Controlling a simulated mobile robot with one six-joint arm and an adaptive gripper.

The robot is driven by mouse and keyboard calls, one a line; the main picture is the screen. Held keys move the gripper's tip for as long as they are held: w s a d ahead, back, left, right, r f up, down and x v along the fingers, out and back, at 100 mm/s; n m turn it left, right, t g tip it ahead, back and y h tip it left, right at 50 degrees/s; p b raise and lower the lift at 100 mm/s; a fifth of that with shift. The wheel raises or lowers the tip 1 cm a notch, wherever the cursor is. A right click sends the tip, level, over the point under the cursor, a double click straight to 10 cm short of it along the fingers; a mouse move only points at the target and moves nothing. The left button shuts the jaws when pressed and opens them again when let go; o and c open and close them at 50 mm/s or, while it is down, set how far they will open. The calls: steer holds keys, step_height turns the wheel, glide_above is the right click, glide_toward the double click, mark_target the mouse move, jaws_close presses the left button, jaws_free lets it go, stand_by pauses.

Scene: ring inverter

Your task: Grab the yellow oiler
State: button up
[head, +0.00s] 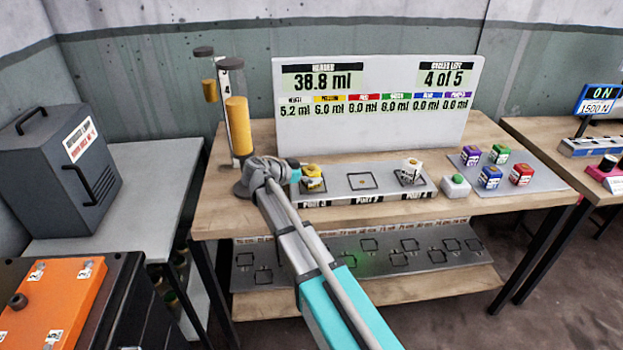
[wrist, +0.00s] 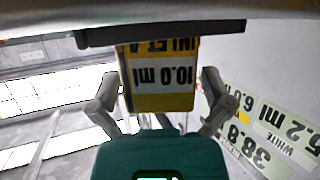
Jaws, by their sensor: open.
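The yellow oiler (head: 314,173) stands at the left end of the grey port strip on the wooden table, partly hidden by my gripper. In the wrist view the yellow oiler (wrist: 165,101) shows its label, upside down, reading 10.0 ml. My gripper (wrist: 160,108) is open, with one finger on each side of the oiler. Gaps show between the fingers and the oiler. In the head view my gripper (head: 301,178) is right beside the oiler, at its left.
A white oiler (head: 410,170) stands at the strip's right end, with an empty marked port between. A grey pad (head: 535,183) with several coloured oilers lies farther right. A tall yellow cylinder (head: 238,125) stands behind my gripper. A display board (head: 375,135) stands at the back.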

mark_target(312, 169)
stand_by(0.3)
steer(key=c, duration=1.1)
steer(key=shift+c, duration=0.2)
steer(key=shift+r, duration=0.1)
step_height(312, 169, up, 3)
steer(key=p, duration=0.3)
steer(key=shift+r, duration=0.1)
steer(key=s+d+r+p, duration=0.1)
steer(key=s+r+p, duration=0.8)
steer(key=s, duration=0.5)
steer(key=shift+d+r+p, duration=0.35)
steer(key=shift+d+p, duration=0.05)
steer(key=shift+p, duration=0.15)
